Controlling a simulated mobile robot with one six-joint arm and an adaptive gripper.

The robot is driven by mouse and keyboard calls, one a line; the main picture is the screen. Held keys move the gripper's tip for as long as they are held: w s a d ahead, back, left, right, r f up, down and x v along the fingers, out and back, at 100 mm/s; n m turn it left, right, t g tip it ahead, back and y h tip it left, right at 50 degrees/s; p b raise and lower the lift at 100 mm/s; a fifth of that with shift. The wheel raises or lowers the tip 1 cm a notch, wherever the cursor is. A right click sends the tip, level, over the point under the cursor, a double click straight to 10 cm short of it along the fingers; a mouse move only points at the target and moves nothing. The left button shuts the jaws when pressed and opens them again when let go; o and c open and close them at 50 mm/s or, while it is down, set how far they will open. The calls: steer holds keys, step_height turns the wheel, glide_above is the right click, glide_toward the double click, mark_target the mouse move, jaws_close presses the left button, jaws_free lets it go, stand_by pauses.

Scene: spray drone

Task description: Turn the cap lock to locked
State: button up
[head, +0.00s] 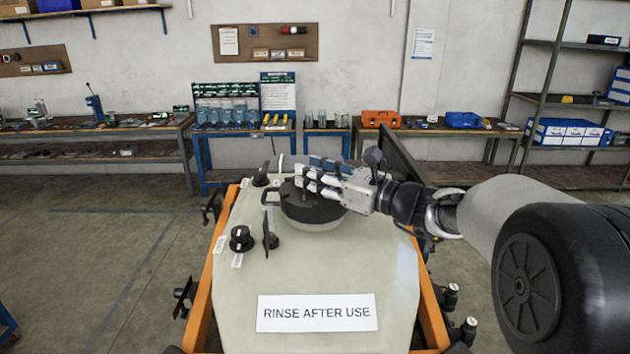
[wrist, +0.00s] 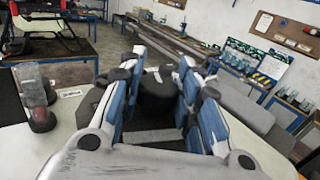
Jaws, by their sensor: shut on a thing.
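The round black cap (head: 312,212) sits on top of the pale tank (head: 320,265), at its far end. My gripper (head: 305,184) reaches in from the right and lies low over the cap. Its fingers cover much of the cap's top. In the wrist view the blue-and-grey fingers of my gripper (wrist: 152,90) stand on both sides of a dark part on the cap, which I take for the cap lock (wrist: 155,88). The jaws are shut on it. The fingers hide the contact, and I cannot read whether the lock stands at locked.
A black knob (head: 241,238) with small labels and an upright lever (head: 269,240) stand on the tank left of the cap. A smaller black knob (head: 260,178) is behind them. A white sign (head: 317,313) lies at the front. Workbenches (head: 95,125) line the wall.

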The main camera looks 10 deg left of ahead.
steer(key=shift+m+t+h+b, duration=0.5)
steer(key=shift+m+t+b, duration=0.25)
steer(key=shift+t, duration=0.35)
steer(key=shift+r, duration=0.1)
steer(key=o, duration=1.1)
steer(key=v, duration=1.2)
